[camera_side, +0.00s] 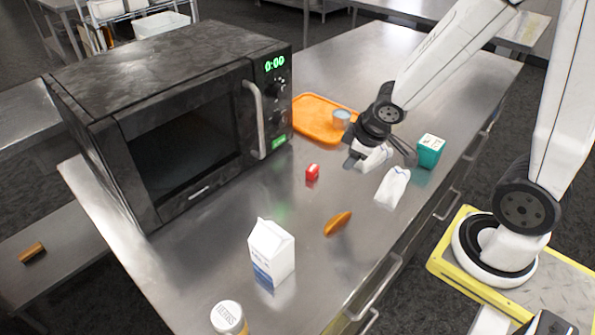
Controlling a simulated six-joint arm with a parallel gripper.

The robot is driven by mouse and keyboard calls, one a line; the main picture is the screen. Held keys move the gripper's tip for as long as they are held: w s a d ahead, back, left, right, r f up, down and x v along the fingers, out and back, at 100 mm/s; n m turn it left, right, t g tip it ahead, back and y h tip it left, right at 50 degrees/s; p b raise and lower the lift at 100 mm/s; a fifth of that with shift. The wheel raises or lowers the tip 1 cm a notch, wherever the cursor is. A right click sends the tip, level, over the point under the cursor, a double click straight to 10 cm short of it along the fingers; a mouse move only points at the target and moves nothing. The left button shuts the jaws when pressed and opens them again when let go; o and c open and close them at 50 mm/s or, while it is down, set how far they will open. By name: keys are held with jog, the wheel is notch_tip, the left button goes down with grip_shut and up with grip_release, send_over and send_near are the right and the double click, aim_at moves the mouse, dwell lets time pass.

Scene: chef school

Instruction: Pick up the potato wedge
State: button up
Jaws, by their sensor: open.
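The potato wedge (337,223) is a small orange-brown piece. It lies on the bare steel counter, right of the milk carton and below the small red box. My gripper (379,166) is above the counter, up and to the right of the wedge and apart from it. Its jaws are open, and I see nothing between them. The arm hides part of the counter behind it.
A black microwave (190,110) fills the left of the steel counter (190,270). A milk carton (271,253), jar (229,318), red box (312,172), white bag (392,187) and teal box (430,151) stand around. An orange tray (312,116) holds a cup (341,119).

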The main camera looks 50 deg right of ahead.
jog(key=n, duration=0.2)
jog(key=n+g+y, duration=0.2)
jog(key=n+y, duration=0.5)
jog(key=n, duration=0.6)
send_near(342, 215)
jog(key=shift+w+a+f, duration=0.1)
jog(key=shift+a+f, duration=0.5)
jog(key=shift+a, duration=0.1)
jog(key=shift+a+f, duration=0.1)
jog(key=shift+f, duration=0.05)
jog(key=shift+x, duration=1.2)
jog(key=shift+x, duration=2.55)
jog(key=shift+c, duration=0.3)
